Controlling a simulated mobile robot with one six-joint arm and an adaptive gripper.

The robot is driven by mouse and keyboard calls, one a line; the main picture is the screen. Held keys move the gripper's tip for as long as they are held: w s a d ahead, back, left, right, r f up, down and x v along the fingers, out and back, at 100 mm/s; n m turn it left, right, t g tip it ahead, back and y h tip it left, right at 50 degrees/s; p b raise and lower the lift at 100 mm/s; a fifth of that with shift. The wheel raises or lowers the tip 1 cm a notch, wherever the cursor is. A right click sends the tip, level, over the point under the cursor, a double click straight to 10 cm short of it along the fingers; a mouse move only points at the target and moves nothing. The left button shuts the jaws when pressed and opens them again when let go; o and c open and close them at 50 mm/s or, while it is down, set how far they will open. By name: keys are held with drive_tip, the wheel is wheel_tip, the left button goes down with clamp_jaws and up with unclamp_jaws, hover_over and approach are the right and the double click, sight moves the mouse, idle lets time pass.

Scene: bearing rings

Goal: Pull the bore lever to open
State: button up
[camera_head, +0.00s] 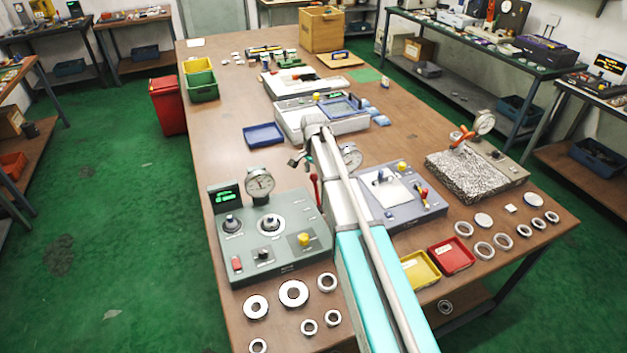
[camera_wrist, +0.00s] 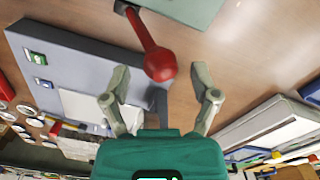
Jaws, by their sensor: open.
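In the head view the lever (camera_head: 315,190) shows as a thin red piece beside the right edge of the grey-green gauge unit (camera_head: 245,262), partly behind my arm. My gripper (camera_wrist: 160,84) is open and empty. In the wrist view the red knob appears ahead of the gap between its two fingers, with no clear contact. In the head view my gripper (camera_head: 299,159) is small, above the table beyond the unit.
A blue-grey unit (camera_head: 420,213) with a white plate stands right of my arm. Metal rings (camera_head: 293,293) lie in front. Yellow (camera_head: 420,283) and red (camera_head: 470,262) trays sit near the front edge. A blue tray (camera_head: 263,135) lies behind the gauge unit, with bare tabletop around it.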

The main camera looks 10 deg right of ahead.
drive_tip(key=shift+f+b, duration=0.3)
drive_tip(key=shift+f, duration=0.15)
drive_tip(key=shift+a, duration=0.1)
clamp_jaws()
